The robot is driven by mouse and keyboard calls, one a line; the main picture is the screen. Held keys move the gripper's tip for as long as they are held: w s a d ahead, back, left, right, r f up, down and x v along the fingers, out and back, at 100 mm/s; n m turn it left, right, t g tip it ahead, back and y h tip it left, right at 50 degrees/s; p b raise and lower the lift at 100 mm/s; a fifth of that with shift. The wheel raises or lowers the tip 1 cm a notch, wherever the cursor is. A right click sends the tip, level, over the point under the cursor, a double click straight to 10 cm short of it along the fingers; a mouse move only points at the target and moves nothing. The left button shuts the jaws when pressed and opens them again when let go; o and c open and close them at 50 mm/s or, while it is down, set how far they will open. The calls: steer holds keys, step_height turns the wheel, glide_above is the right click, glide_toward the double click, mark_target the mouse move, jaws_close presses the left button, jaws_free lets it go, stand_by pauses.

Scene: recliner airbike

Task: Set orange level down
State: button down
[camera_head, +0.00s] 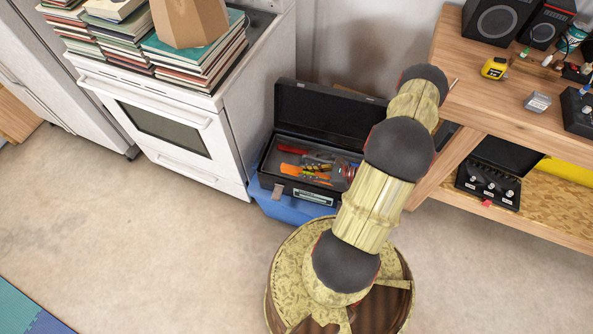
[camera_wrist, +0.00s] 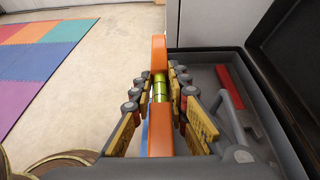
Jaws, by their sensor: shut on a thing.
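The orange level (camera_wrist: 163,135) has a yellow-green middle part and stands out lengthwise between the fingers of my gripper (camera_wrist: 160,78) in the wrist view. My gripper is shut on it, with fingers along both sides. In the head view my gripper (camera_head: 340,172) is over the open black toolbox (camera_head: 281,183), and orange parts show beside it there. In the wrist view the level is at the left side of the toolbox's grey interior (camera_wrist: 205,75). I cannot tell whether it touches the toolbox.
A red-handled tool (camera_wrist: 236,92) lies in the toolbox. The toolbox sits on a blue box (camera_head: 282,206), between the white stove (camera_head: 165,130) and the wooden workbench (camera_head: 480,95). The open lid (camera_head: 330,112) stands up at the back. Floor in front is clear.

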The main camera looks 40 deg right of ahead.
steer(key=w+f+b, duration=0.1)
steer(key=w+f, duration=0.1)
steer(key=w, duration=0.1)
steer(key=w+f+b, duration=0.1)
steer(key=w+f, duration=0.1)
steer(key=w+d+f+b, duration=0.1)
steer(key=w+f, duration=0.2)
steer(key=shift+w+d+f, duration=0.1)
steer(key=shift+w, duration=0.25)
steer(key=shift+w+f+b, duration=0.2)
steer(key=shift+f+b, duration=0.4)
steer(key=shift+f, duration=0.35)
steer(key=shift+w+f+b, duration=0.15)
steer(key=shift+f+b, duration=0.45)
steer(key=shift+f, duration=0.3)
steer(key=shift+f, duration=0.15)
steer(key=c, duration=1.8)
jaws_free()
steer(key=shift+o, duration=0.3)
steer(key=shift+r, duration=0.2)
steer(key=p+v, duration=0.3)
steer(key=v, duration=0.9)
steer(key=shift+d+p, duration=0.1)
steer(key=shift+p, duration=0.2)
